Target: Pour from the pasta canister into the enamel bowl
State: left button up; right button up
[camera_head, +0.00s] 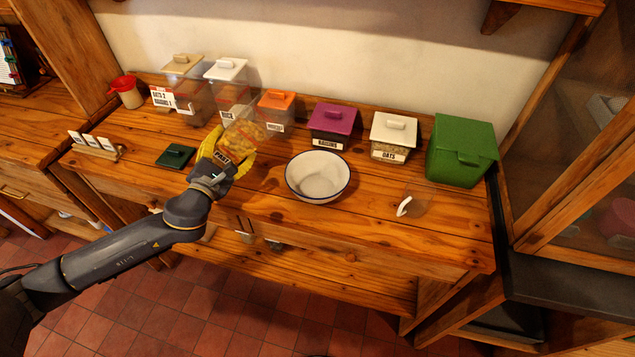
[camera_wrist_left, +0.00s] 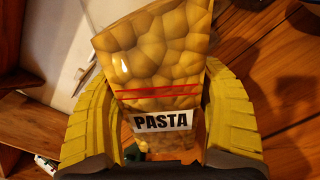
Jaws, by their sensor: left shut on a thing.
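The pasta canister (camera_head: 243,136) is clear, lidless as far as I can see, and filled with yellow pasta. My right gripper is not in view.
A dark green lid (camera_head: 176,156) lies left of the gripper.

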pick_arm(q)
jog(key=shift+w+a+f+m, duration=0.1)
jog(key=shift+a+m, duration=0.3)
jog(key=shift+m, duration=0.1)
dwell(0.5)
jog(key=shift+w+a+m, duration=0.1)
jog(key=shift+a+m, duration=0.15)
jog(key=shift+m, duration=0.05)
jog(key=shift+a+f+m, duration=0.15)
jog(key=shift+f+m, duration=0.1)
jog(key=shift+m, duration=0.25)
dwell(0.4)
jog(key=shift+a+f+m, duration=0.1)
jog(key=shift+m, duration=0.2)
jog(key=shift+f+m, duration=0.3)
jog(key=shift+m, duration=0.2)
jog(key=shift+f+m, duration=0.15)
jog(key=shift+m, duration=0.15)
jog(key=shift+m, duration=0.6)
